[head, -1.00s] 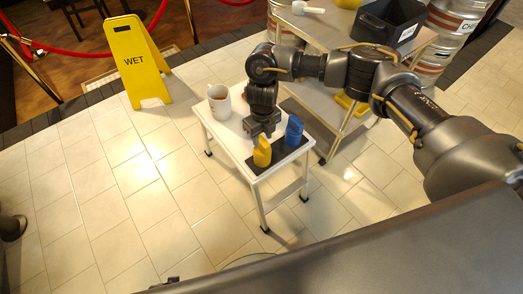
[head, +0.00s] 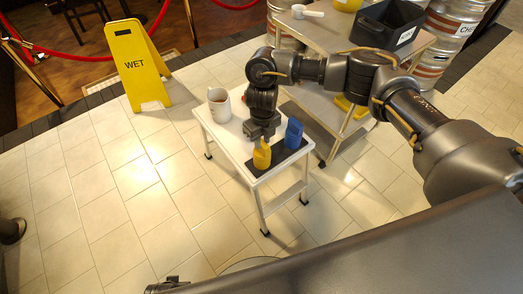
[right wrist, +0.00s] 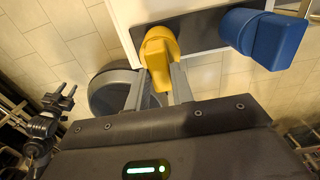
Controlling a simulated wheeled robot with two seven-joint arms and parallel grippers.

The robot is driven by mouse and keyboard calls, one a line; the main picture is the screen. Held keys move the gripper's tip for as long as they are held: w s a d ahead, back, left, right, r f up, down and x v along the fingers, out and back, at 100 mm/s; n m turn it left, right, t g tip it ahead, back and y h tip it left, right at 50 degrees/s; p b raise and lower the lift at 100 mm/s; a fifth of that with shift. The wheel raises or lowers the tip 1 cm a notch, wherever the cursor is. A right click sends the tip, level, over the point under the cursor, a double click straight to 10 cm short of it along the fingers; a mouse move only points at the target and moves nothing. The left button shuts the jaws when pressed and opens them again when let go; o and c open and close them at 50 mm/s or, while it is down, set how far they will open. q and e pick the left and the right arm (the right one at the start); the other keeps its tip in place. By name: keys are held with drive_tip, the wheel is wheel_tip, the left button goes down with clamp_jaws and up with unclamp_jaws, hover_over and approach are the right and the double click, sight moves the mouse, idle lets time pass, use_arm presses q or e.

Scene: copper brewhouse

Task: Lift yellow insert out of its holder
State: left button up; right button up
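The yellow insert (head: 262,155) stands on a dark flat holder (head: 280,158) on a small white table, beside a blue insert (head: 293,132). My right gripper (head: 262,138) points down at the yellow insert from above. In the right wrist view, the yellow insert (right wrist: 160,58) lies between the two fingers of the open right gripper (right wrist: 158,82), one on each side. The blue insert (right wrist: 265,38) is to its right on the dark holder (right wrist: 200,30). My left gripper (right wrist: 60,98) shows at the left of the right wrist view, open and empty, away from the table.
A white mug (head: 219,104) stands on the white table's (head: 232,146) far left corner. Behind is a metal cart (head: 325,35) with a black bin (head: 385,28) and a scoop (head: 307,11). A yellow wet-floor sign (head: 137,65) stands left.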

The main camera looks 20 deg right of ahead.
clamp_jaws()
drive_tip(key=shift+r, duration=0.3)
drive_tip(key=shift+r+p, duration=0.3)
drive_tip(key=shift+p, duration=0.15)
